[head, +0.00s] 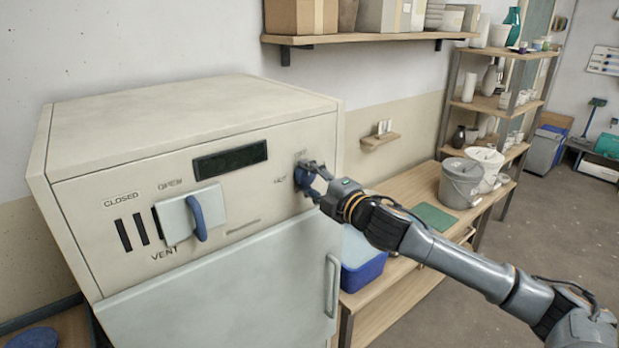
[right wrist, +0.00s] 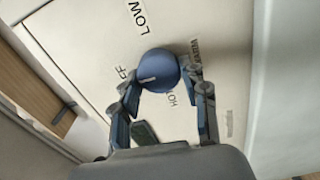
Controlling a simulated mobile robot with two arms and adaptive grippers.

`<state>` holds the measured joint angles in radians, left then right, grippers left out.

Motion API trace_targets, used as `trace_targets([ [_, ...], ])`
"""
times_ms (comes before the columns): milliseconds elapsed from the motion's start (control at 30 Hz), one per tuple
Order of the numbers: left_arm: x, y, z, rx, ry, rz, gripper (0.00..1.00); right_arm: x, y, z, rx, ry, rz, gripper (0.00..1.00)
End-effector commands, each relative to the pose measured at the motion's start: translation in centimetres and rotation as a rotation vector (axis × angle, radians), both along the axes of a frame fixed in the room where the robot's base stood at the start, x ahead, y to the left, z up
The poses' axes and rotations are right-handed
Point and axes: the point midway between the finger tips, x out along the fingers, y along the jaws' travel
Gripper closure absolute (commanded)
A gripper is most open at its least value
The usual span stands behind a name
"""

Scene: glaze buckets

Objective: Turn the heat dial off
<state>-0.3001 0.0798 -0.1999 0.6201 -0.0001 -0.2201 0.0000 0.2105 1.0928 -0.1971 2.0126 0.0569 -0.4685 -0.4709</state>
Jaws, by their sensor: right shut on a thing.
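The heat dial (right wrist: 158,68) is a round blue knob on the kiln's cream front panel. In the right wrist view, LOW, WARM, HOT and a partly hidden label ending in FF surround it. Its white mark lies on the side toward the FF label. My right gripper (right wrist: 160,82) is shut on the dial, one finger on each side. In the head view my right gripper (head: 309,179) covers most of the dial (head: 300,178) at the panel's right end. My left gripper is not in view.
The kiln (head: 190,110) has a dark display (head: 230,159), a vent slider with a blue handle (head: 198,218) and a door handle (head: 332,286).

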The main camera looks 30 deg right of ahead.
Motion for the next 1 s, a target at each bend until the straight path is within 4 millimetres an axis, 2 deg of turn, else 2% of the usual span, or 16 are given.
trace_targets([
  [667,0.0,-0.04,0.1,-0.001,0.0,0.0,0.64,0.01,0.0,-0.05,-0.065,-0.005,0.0,0.87],
  [700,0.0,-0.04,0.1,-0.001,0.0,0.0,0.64,0.01,0.0,-0.05,-0.065,-0.005,0.0,0.51],
  [800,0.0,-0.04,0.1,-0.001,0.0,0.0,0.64,0.01,0.0,-0.05,-0.064,-0.005,0.0,0.34],
  [1000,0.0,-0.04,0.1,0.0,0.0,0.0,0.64,0.0,0.0,-0.05,-0.063,-0.005,0.0,0.34],
])
